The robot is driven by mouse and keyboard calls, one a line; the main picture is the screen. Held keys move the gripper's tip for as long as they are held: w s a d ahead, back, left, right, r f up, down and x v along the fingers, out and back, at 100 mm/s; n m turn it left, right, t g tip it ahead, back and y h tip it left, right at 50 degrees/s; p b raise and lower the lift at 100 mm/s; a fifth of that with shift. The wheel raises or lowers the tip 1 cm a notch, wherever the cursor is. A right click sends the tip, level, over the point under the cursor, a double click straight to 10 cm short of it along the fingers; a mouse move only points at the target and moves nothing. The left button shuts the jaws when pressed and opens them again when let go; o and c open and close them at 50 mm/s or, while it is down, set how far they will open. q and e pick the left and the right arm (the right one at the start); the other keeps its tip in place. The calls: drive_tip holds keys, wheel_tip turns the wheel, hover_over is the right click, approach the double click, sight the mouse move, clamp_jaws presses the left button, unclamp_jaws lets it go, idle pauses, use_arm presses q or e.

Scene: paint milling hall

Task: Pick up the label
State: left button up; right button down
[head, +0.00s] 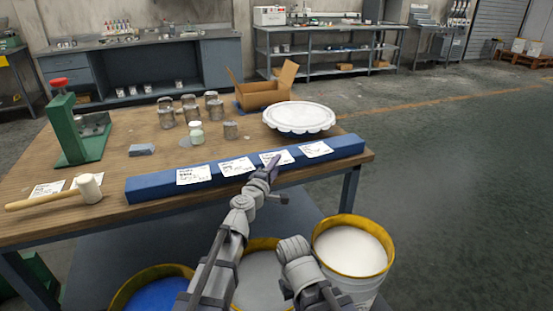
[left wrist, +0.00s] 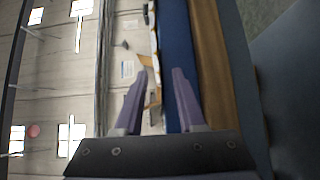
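Several white printed labels lie in a row on a long blue bar (head: 150,190) along the table's front edge. From left to right they are the first label (head: 194,175), the second label (head: 236,167), the third label (head: 277,158) and the fourth label (head: 316,149). My left gripper (head: 270,168) is at the third label and covers part of it. I cannot tell whether it touches. In the left wrist view its two purple fingers (left wrist: 158,95) stand apart, with no label clearly between them. The blue bar (left wrist: 178,40) runs behind the right finger.
On the wooden table (head: 110,155) are a mallet (head: 88,188), a green press (head: 78,130), several jars (head: 190,108), a white lidded tub (head: 299,117) and an open carton (head: 265,92). Paint buckets (head: 350,250) stand below the front edge. Floor at right is clear.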

use_arm(q)
drive_tip(key=shift+s, duration=0.1)
clamp_jaws()
idle(0.5)
wheel_tip(320, 180, up, 25)
drive_tip(key=p, duration=2.5)
drive_tip(key=shift+a, duration=0.1)
